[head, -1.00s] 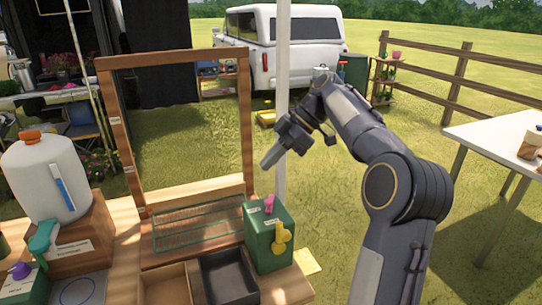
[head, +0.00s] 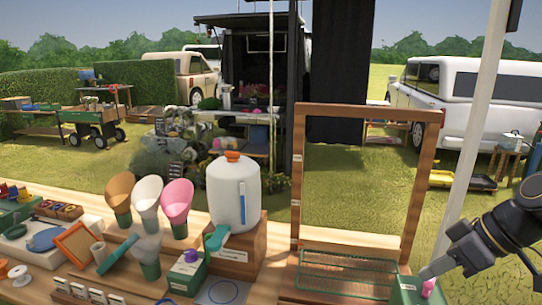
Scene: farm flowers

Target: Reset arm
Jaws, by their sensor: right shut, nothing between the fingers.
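My right gripper (head: 436,266) comes in from the right edge in the head view. Its fingers are shut with nothing between them. The fingertips point down and left, just above and beside a pink knob (head: 428,287) on a green box (head: 412,291) at the lower right. I cannot tell whether they touch the knob. Only the end part of my right arm shows. My left gripper is not in view.
A wooden frame (head: 300,200) stands upright left of the right gripper, with a green wire rack (head: 348,272) at its foot. A white jug (head: 226,195) stands on a wooden block. Coloured scoop-like cones (head: 176,200) and small items crowd the bench's left. A pale post (head: 473,130) rises behind the gripper.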

